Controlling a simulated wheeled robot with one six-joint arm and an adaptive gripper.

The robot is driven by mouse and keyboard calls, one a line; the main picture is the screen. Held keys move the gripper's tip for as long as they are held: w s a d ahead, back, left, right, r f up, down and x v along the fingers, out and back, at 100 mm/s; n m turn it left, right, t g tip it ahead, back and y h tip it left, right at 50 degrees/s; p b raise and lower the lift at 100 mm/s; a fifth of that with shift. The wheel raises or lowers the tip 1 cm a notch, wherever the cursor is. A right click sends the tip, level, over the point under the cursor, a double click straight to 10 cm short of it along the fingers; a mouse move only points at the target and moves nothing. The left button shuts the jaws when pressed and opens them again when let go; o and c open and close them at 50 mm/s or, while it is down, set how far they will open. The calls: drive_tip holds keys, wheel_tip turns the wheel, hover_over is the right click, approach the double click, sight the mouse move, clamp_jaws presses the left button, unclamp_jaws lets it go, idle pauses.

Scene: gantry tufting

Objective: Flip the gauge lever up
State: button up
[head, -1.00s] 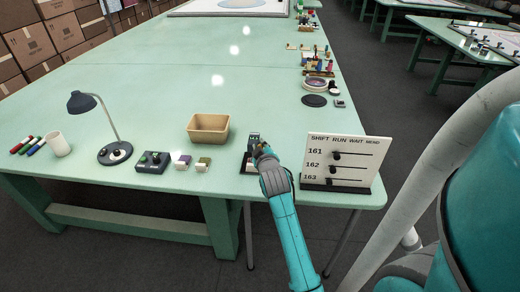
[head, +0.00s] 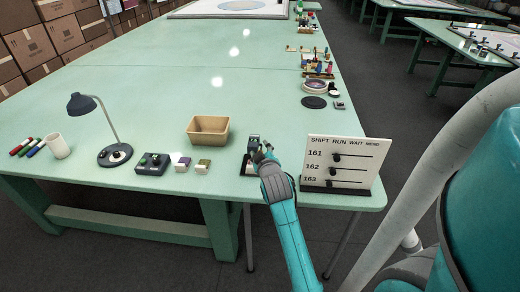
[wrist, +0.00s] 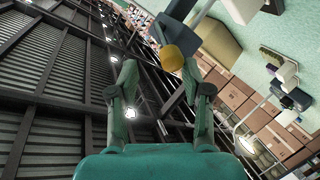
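The gauge (head: 253,140) is a small dark upright unit on a dark base near the front edge of the green table. My gripper (head: 262,150) is just in front of it and hides part of it. In the wrist view the lever (wrist: 188,38) is a grey bar with a yellow knob (wrist: 172,57) at its end. My gripper (wrist: 158,66) also shows there, its two fingers apart with nothing held. The knob appears beyond the fingertips, closer to the right one; whether they touch cannot be told.
A white board (head: 345,150) with sliders stands close to the right of my gripper. A tan bin (head: 208,129) is behind and left. Small block items (head: 183,162), a dark control box (head: 152,163) and a lamp (head: 115,152) stand left. The table's middle is clear.

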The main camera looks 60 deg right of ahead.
drive_tip(key=v, duration=1)
